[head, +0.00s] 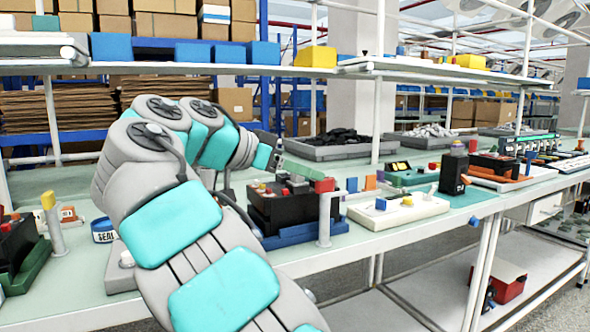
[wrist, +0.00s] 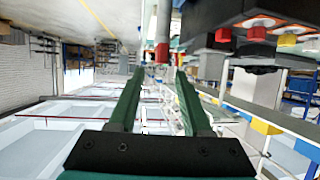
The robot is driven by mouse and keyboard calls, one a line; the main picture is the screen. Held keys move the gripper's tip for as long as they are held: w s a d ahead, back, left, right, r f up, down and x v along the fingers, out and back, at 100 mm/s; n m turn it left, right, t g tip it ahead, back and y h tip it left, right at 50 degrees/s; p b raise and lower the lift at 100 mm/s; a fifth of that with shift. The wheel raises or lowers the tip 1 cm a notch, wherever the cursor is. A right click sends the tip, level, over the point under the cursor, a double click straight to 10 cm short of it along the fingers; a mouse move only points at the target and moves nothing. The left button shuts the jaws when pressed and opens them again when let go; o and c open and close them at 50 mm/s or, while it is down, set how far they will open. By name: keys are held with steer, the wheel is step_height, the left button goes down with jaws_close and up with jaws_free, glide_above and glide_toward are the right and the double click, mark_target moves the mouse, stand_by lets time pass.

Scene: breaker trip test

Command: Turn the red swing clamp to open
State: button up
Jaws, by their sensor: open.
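The red swing clamp (head: 325,185) sits on top of a pale upright post (head: 324,220) at the front of the black breaker unit (head: 283,208). My gripper (head: 312,174) reaches in from the left with its green fingers close to the clamp. In the wrist view, my gripper (wrist: 161,72) is open, with its two fingers apart and nothing held between them. The red clamp (wrist: 161,52) shows near the fingertips, in line with the gap. Whether a finger touches it, I cannot tell. The breaker unit (wrist: 250,20) is at upper right there, with red and yellow parts.
An upper shelf (head: 200,68) runs behind my arm.

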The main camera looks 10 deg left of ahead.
steer(key=shift+v, duration=0.75)
steer(key=shift+s+a, duration=0.1)
steer(key=shift+a, duration=0.05)
